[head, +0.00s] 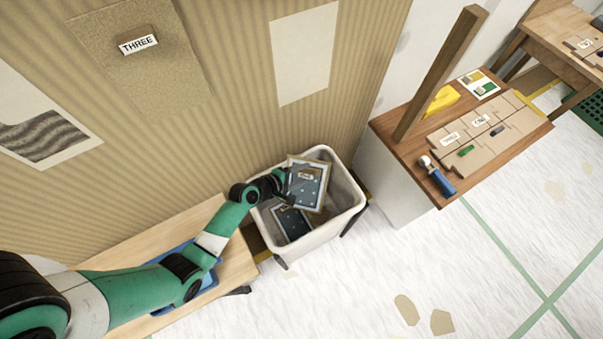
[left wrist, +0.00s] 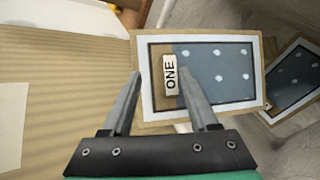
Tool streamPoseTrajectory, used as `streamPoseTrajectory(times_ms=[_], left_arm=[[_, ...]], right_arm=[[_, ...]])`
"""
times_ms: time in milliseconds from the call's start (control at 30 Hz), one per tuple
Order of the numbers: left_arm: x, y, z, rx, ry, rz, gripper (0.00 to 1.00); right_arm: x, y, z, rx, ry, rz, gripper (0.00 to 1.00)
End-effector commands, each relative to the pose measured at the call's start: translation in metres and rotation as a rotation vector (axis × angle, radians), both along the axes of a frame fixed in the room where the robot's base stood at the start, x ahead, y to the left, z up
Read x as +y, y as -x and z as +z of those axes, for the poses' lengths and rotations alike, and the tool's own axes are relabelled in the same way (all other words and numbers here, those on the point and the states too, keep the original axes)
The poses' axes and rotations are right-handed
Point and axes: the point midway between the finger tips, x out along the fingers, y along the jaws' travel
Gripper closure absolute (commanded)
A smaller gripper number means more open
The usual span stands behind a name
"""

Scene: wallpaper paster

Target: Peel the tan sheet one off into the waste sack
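Sheet one (head: 307,184), with a tan edge, white border, blue-grey dotted face and a small ONE tab, is tilted over the waste sack. The waste sack (head: 326,232) is a white-rimmed bin by the wall. My left gripper (head: 284,183) is at the left edge of sheet one, over the sack. In the left wrist view its fingers (left wrist: 161,68) stand apart on either side of the ONE tab (left wrist: 170,75), with a visible gap. Whether the sheet touches a finger or the sack is unclear. My right gripper is not in view.
Another dotted sheet (head: 292,223) lies inside the sack. A tan panel marked THREE (head: 138,75) is on the striped wall, with a pale blank patch (head: 303,55). A wooden table (head: 400,140) with labelled boards and a blue-handled tool stands right. Floor in front is mostly clear.

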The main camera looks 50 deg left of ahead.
Motion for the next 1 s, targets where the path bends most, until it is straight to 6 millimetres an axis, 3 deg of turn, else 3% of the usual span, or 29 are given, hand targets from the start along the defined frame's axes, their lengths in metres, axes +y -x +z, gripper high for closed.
streamPoseTrajectory(times_ms=[367,600,800,1000], left_arm=[[0.001,0.008,0.008,0.000,0.001,0.002,0.41],[0.002,0.052,0.040,0.000,0.000,0.004,0.41],[0.004,0.086,0.059,0.000,0.001,0.004,0.41],[0.003,0.097,0.065,-0.002,0.000,0.001,0.41]], right_arm=[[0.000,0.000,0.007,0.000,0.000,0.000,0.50],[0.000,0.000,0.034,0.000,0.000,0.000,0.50],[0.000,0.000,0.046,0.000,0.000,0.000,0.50],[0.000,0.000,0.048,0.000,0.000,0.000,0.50]])
